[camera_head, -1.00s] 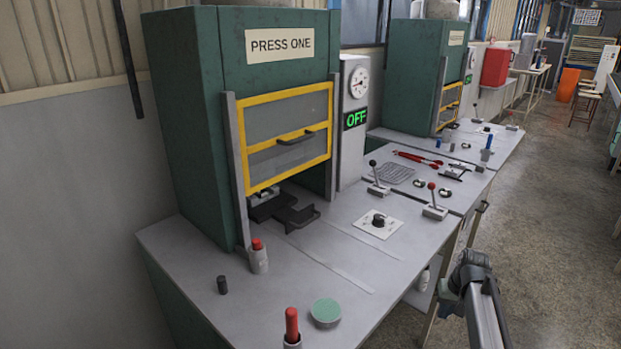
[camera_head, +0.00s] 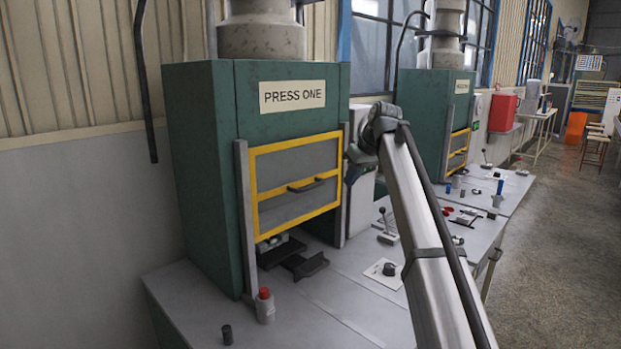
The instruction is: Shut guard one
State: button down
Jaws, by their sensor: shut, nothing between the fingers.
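Guard one, a yellow-framed grey panel (camera_head: 297,208), sits between grey rails on the front of the green press (camera_head: 205,160) labelled PRESS ONE. It is partly raised, with a gap below its lower edge. Its dark bar handle (camera_head: 306,185) is on the middle of the panel. In the gap a dark tray with a handle (camera_head: 304,265) sticks out over the bench. My gripper (camera_head: 352,174) is small and dark in this view, shut and empty. It appears to the right of the guard, in front of the right rail and the side cabinet, apart from the handle.
A red-capped bottle (camera_head: 265,308) and a small dark cylinder (camera_head: 227,335) stand at the bench front. A dial plate (camera_head: 384,272) and a lever (camera_head: 386,230) are at right. A second press (camera_head: 420,115) stands behind. The space before the guard is clear.

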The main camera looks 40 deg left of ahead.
jog(key=s+a+r+n, duration=0.1)
jog(key=s+a+r, duration=0.1)
jog(key=a+r, duration=0.25)
jog(key=s+a+r+n, duration=0.2)
jog(key=s+a+r, duration=0.1)
jog(key=r, duration=0.3)
send_over(309, 187)
jog(key=shift+g+y, duration=0.3)
jog(key=shift+y, duration=0.1)
notch_tip(309, 187, down, 8)
jog(key=shift+d+f, duration=0.15)
jog(key=shift+f, duration=0.9)
jog(key=shift+d+f, duration=0.15)
jog(key=shift+f, duration=0.9)
notch_tip(309, 187, down, 17)
